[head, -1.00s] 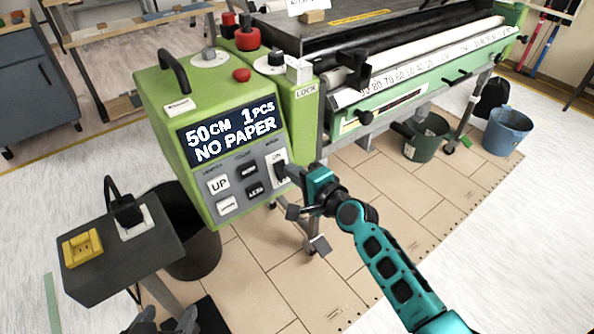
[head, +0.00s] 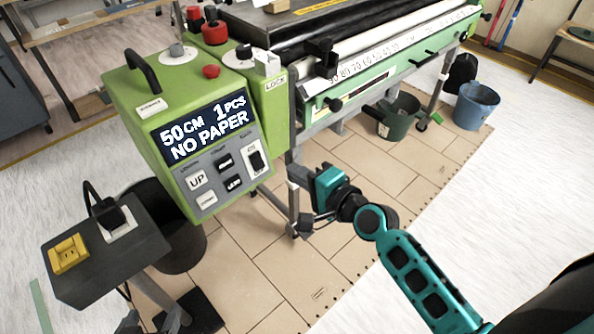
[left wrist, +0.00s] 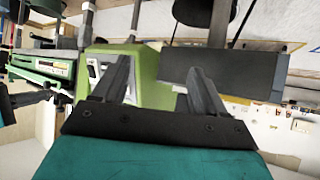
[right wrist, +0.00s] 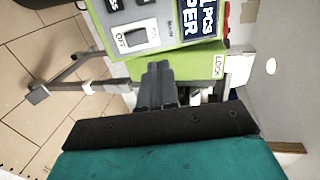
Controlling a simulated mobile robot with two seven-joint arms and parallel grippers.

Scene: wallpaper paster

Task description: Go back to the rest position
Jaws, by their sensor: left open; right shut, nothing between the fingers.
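My right gripper (head: 296,176) is shut and empty, just right of and below the green control box (head: 130,95) in the head view. Its fingers look apart from the box's power switch (head: 256,160). In the right wrist view the shut fingers (right wrist: 158,72) point toward the box, with the switch (right wrist: 130,38) above left of them. My left gripper (head: 152,322) is low at the bottom edge of the head view, mostly cut off. In the left wrist view its two fingers (left wrist: 160,90) stand wide apart with nothing between them.
The box display (head: 208,129) reads "50CM 1PCS NO PAPER". A dark stand with a yellow socket (head: 69,253) is at left, with a black bin (head: 185,250) behind it. A green bucket (head: 398,118) and a blue bucket (head: 476,107) stand at right. Tiled floor is open below.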

